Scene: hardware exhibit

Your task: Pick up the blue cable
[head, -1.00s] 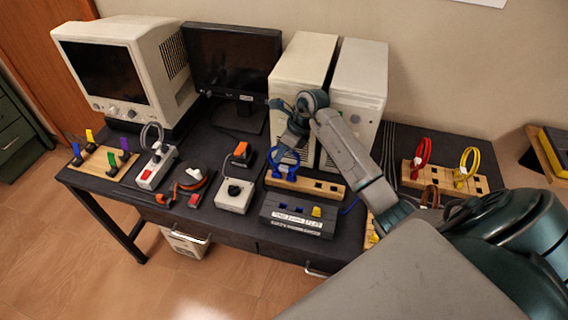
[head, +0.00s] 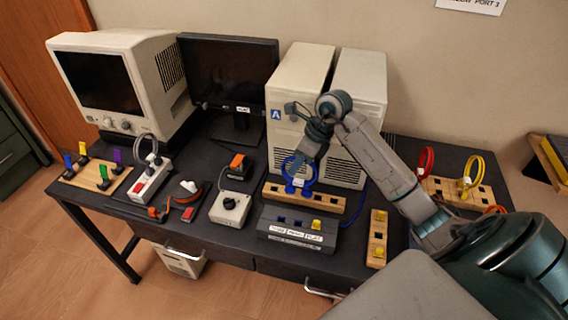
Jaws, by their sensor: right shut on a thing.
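The blue cable (head: 299,185) is a coiled loop with a pale tag, at the wooden socket board (head: 325,203) in the middle of the desk. My right gripper (head: 301,165) reaches down from above and is shut on the blue cable at the top of its loop. The loop overlaps the board in the picture, and I cannot tell whether it still touches it. A blue strand (head: 353,207) shows to the right of the board. The fingertips are partly hidden. My left gripper is not in view.
A grey switch box (head: 290,239) stands in front of the board. Two computer towers (head: 362,95) stand behind. Red (head: 426,160) and yellow (head: 473,170) cables sit on another board at the right. A small wooden block (head: 377,240) lies near the front edge.

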